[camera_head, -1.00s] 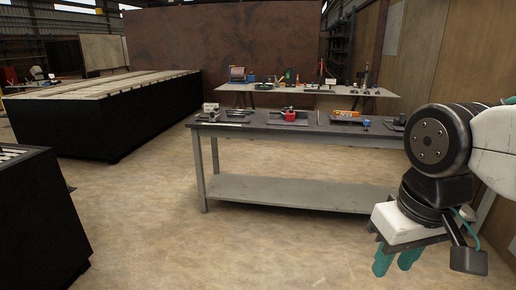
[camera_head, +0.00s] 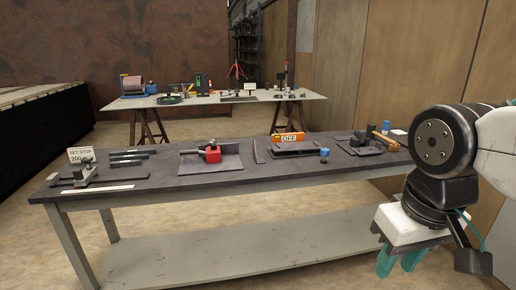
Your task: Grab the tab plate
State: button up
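My gripper (camera_head: 399,268) has teal fingers and hangs at the lower right, in front of the near table and below its top. The fingers are apart with nothing seen between them, so it looks open and empty. I cannot tell for sure which piece is the tab plate. Several flat dark bars (camera_head: 128,157) lie at the table's left. A thin dark plate (camera_head: 259,153) lies near the middle. A dark flat plate (camera_head: 296,149) lies by an orange "OFF" sign (camera_head: 288,137). My gripper touches none of these.
The near table (camera_head: 200,184) has a dark top and a lower shelf (camera_head: 230,250). On it are a red clamp fixture (camera_head: 212,152), a "SET STOP" sign (camera_head: 81,155), a blue-topped item (camera_head: 324,153) and a mallet (camera_head: 385,140). A second table (camera_head: 200,103) stands behind. Wooden panels line the right.

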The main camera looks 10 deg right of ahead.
aim_at(368, 150)
jog(key=z, duration=0.6)
jog(key=i, duration=2.05)
jog(key=z, duration=0.55)
